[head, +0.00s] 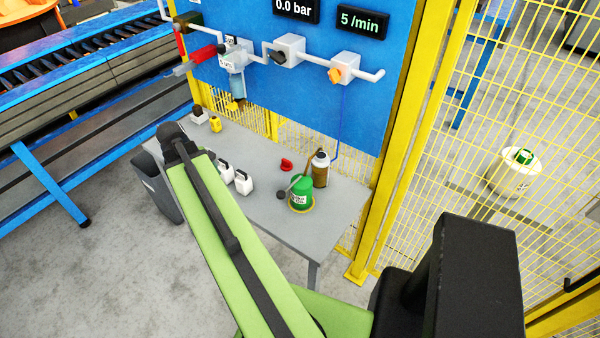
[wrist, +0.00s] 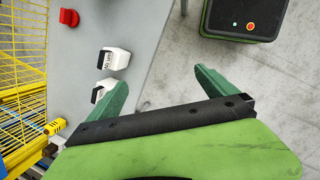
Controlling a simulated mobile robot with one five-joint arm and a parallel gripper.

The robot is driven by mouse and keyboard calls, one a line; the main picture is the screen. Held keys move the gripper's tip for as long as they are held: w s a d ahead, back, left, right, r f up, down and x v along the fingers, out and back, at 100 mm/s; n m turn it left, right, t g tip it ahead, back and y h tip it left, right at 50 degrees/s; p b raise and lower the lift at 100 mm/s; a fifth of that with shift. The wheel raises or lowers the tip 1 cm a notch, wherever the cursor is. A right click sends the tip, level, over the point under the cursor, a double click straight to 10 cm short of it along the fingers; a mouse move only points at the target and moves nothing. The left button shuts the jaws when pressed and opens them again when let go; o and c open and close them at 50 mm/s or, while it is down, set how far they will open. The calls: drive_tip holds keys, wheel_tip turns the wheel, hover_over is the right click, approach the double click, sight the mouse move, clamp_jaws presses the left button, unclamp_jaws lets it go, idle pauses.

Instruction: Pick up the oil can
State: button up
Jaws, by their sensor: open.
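The oil can looks to be the green can (head: 301,190) with a pale label and a thin spout or handle. It stands upright on a yellow ring near the right part of the grey table (head: 335,217) in the head view. It does not show in the wrist view. My gripper (wrist: 161,77) is open and empty in the wrist view, its two green fingers spread apart. It is over the table's edge, beside the white containers and apart from the can. In the head view my arm hides the gripper.
A brown bottle (head: 320,176) stands close behind the can. A red object (head: 287,164) and small white containers (head: 243,182) are to its left. A grey bin (head: 158,188) is at the table's left end. Yellow mesh fence and a blue panel (head: 300,100) rise behind.

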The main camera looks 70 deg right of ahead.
drive_tip(key=s+d+r+n+g+p, duration=0.1)
drive_tip(key=s+d+r+p, duration=0.15)
drive_tip(key=s+d, duration=0.35)
drive_tip(key=s+d+r+p, duration=0.1)
drive_tip(key=s+d+r, duration=0.2)
drive_tip(key=s+d, duration=0.2)
drive_tip(key=n+g, duration=0.1)
approach(301, 179)
drive_tip(key=b+x, duration=0.2)
drive_tip(key=b, duration=0.1)
drive_tip(key=b+x, duration=0.2)
drive_tip(key=b, duration=0.2)
drive_tip(key=b+x, duration=0.2)
drive_tip(key=b, duration=0.1)
drive_tip(key=shift+w+d+f+b, duration=0.15)
drive_tip(key=shift+w+f+b, duration=0.15)
drive_tip(key=shift+f+b, duration=0.1)
drive_tip(key=shift+s+d+f, duration=0.1)
drive_tip(key=shift+s+f, duration=0.05)
drive_tip(key=b+x, duration=0.5)
drive_tip(key=shift+s, duration=0.2)
drive_tip(key=shift+c, duration=0.2)
clamp_jaws()
